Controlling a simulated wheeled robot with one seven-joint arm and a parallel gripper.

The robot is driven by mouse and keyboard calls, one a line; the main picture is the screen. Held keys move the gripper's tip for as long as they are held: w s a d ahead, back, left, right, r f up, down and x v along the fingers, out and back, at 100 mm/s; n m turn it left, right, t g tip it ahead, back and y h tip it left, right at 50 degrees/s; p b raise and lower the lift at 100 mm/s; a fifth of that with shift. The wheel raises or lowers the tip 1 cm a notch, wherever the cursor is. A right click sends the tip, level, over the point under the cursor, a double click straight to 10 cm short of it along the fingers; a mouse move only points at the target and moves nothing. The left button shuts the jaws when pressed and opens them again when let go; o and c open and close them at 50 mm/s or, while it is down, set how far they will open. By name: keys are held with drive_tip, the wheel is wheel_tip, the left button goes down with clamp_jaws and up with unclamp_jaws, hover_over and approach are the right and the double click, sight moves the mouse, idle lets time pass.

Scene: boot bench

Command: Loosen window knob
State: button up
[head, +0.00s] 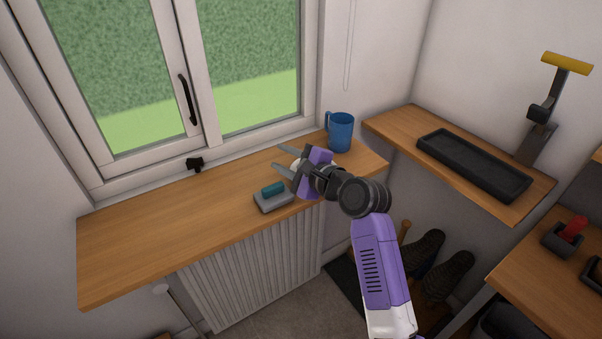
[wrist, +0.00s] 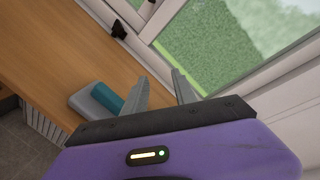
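The small black window knob (head: 195,163) sits at the bottom of the white window frame, just above the wooden sill. It also shows in the wrist view (wrist: 118,29) near the top, left of centre. My gripper (head: 278,158) is to the right of the knob and apart from it, over the right part of the sill. In the wrist view my gripper's two grey fingers (wrist: 160,76) stand apart with nothing between them. A black window handle (head: 187,99) is on the frame above the knob.
A grey block with a teal top (head: 273,197) lies on the sill (head: 150,235) below my gripper. A blue mug (head: 340,132) stands behind it at the right. The sill's left part is clear. A shelf with a black tray (head: 472,164) is at the right.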

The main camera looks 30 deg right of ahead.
drive_tip(key=s+n, duration=0.1)
drive_tip(key=s+d+f+n+h, duration=0.1)
drive_tip(key=s+n+t+h, duration=0.1)
drive_tip(key=shift+s+d+f+n, duration=0.25)
drive_tip(key=shift+s+f+n, duration=0.1)
drive_tip(key=shift+n, duration=0.05)
drive_tip(key=shift+s+d+f+n, duration=0.15)
drive_tip(key=shift+s+n, duration=0.35)
drive_tip(key=shift+s, duration=0.05)
